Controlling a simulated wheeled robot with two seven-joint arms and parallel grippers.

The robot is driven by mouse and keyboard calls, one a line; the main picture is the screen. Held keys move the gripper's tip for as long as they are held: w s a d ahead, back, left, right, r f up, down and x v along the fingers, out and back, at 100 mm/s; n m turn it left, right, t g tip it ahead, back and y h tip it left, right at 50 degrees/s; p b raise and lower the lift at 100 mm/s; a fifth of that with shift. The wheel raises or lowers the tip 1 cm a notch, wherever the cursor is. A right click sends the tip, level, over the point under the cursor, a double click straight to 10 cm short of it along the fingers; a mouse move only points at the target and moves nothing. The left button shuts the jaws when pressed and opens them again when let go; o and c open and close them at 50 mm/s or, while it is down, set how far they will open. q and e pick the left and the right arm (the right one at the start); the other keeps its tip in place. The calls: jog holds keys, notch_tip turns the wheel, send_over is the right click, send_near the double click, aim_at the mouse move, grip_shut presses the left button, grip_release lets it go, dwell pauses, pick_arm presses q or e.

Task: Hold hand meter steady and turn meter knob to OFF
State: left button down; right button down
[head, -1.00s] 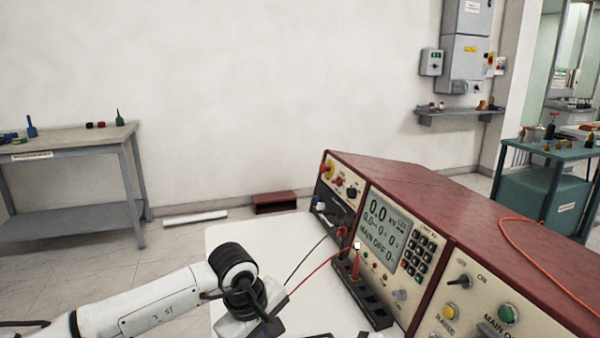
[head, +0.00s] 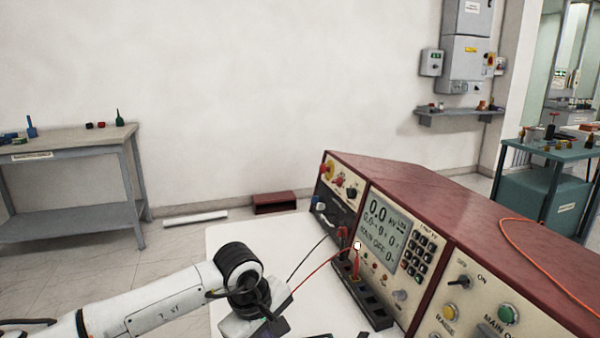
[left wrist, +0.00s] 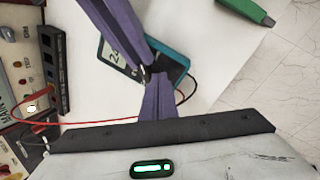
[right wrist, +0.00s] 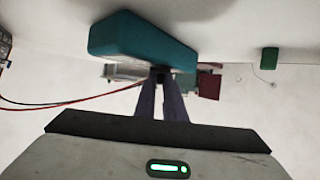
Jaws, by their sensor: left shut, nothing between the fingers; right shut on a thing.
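The hand meter (left wrist: 178,55) has a teal case and a pale display (left wrist: 112,56), partly hidden by purple fingers. My left gripper (left wrist: 157,75) is shut and empty, its tips over the dark part of the meter's face. The knob cannot be made out there. Purple fingers from the top of the left wrist view, apparently my right gripper's (left wrist: 143,72), reach the meter. In the right wrist view the teal meter (right wrist: 140,38) is right at the tips of my right gripper (right wrist: 161,74), which is shut on it. In the head view only my left arm shows clearly, at the lower edge.
A large test set (head: 385,235) with a red top stands on the right of the white table (head: 225,235). Red and black leads (head: 318,268) run from it toward the meter. A green object (left wrist: 245,9) lies beyond the meter. A grey bench (head: 70,142) stands at left.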

pick_arm(q)
jog(key=shift+s+d, duration=0.2)
jog(key=shift+s, duration=0.1)
jog(key=shift+s+d, duration=0.15)
jog(key=shift+d, duration=0.05)
jog(key=shift+s+d, duration=0.25)
jog(key=shift+d, duration=0.15)
jog(key=shift+s+d, duration=0.15)
jog(key=shift+d, duration=0.05)
jog(key=shift+s, duration=0.1)
jog(key=shift+s+a, duration=0.15)
jog(key=shift+s, duration=0.1)
jog(key=shift+r, duration=0.15)
jog(key=r, duration=0.5)
jog(key=shift+w+a+r, duration=0.2)
jog(key=shift+a+r, duration=0.15)
